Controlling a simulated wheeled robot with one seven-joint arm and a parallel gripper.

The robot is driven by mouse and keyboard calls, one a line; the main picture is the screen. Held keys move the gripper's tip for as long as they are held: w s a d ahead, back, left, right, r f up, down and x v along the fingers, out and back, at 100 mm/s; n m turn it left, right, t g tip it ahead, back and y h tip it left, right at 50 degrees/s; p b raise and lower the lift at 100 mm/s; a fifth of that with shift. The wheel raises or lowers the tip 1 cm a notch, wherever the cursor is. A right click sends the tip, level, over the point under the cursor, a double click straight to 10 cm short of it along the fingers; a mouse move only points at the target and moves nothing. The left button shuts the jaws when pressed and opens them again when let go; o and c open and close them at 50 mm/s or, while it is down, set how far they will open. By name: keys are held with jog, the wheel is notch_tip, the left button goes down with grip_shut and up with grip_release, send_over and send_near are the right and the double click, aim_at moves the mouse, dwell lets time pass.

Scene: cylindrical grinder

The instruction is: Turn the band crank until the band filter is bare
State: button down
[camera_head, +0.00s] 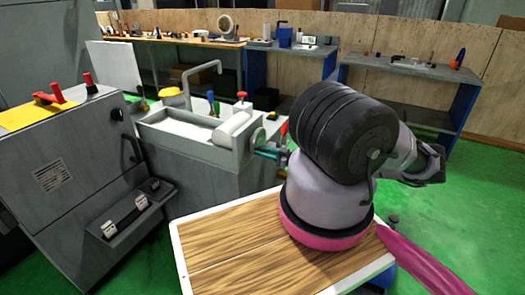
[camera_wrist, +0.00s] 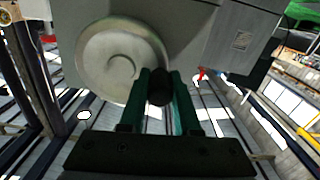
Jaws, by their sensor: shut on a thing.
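The band filter's open grey tank (camera_head: 160,148) stands at the centre-left in the head view. A pale surface lies inside it, with a white roll (camera_head: 233,126) at its right end. The band crank is a round pale disc (camera_head: 257,138) on the tank's right end wall; its disc (camera_wrist: 112,60) fills the upper left of the wrist view. A dark knob (camera_wrist: 160,88) stands out from the disc's lower right. My gripper (camera_wrist: 159,78) has its green fingers shut on this knob. In the head view, my gripper (camera_head: 266,152) reaches the crank from the right.
A grey machine cabinet (camera_head: 75,170) with red levers stands left of the tank. A curved pipe (camera_head: 205,68) and several coloured handles rise behind the tank. Workbenches (camera_head: 415,68) line the back wall. Green floor is clear at the right.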

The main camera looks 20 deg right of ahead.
jog(key=shift+d+f+n, duration=0.1)
jog(key=shift+f+n, duration=0.15)
jog(key=shift+n, duration=0.25)
jog(key=c, duration=0.6)
grip_release()
jog(key=v, duration=1)
jog(key=shift+s+d, duration=0.2)
jog(key=shift+s, duration=0.05)
